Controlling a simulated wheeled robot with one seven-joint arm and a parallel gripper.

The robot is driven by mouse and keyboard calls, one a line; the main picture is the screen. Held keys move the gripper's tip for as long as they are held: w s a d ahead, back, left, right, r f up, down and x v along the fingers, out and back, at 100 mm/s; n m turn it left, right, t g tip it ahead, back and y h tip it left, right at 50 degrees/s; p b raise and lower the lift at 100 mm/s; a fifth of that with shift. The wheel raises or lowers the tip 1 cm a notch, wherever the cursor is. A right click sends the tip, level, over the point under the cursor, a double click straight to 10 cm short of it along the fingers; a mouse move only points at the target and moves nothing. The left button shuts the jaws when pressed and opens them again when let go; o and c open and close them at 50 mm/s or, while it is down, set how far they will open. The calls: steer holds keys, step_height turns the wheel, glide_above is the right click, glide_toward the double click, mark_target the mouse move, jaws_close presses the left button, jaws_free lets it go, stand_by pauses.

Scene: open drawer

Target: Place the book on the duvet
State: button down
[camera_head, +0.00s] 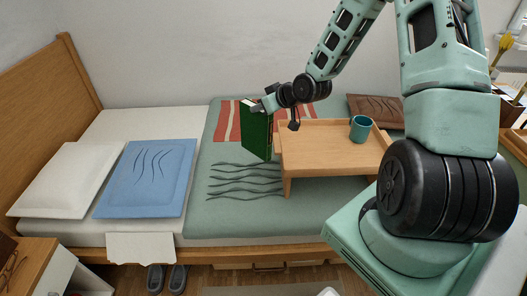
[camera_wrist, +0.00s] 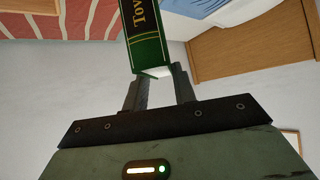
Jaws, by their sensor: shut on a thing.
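A green book (camera_head: 256,133) hangs upright from my gripper (camera_head: 261,107) in the head view, above the bed. In the wrist view the book (camera_wrist: 143,30) shows a dark cover with gold lettering, and its end is between the two fingers of my gripper (camera_wrist: 160,80). My gripper is shut on it. The green duvet (camera_head: 225,170) with dark wavy lines lies on the bed, below the book. I cannot tell exactly how far the book's lower edge is above the duvet.
A wooden bed tray (camera_head: 320,163) with a teal mug (camera_head: 361,128) stands on the duvet, close to the right of the book. A red striped cloth (camera_head: 229,122) lies behind. A blue pillow (camera_head: 150,180) and white pillow (camera_head: 65,180) lie left. Bare duvet lies in front.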

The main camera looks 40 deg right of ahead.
mark_target(262, 150)
step_height(262, 150, down, 18)
steer(key=shift+f, duration=0.1)
stand_by(0.4)
steer(key=c, duration=1.1)
jaws_free()
steer(key=shift+f, duration=0.1)
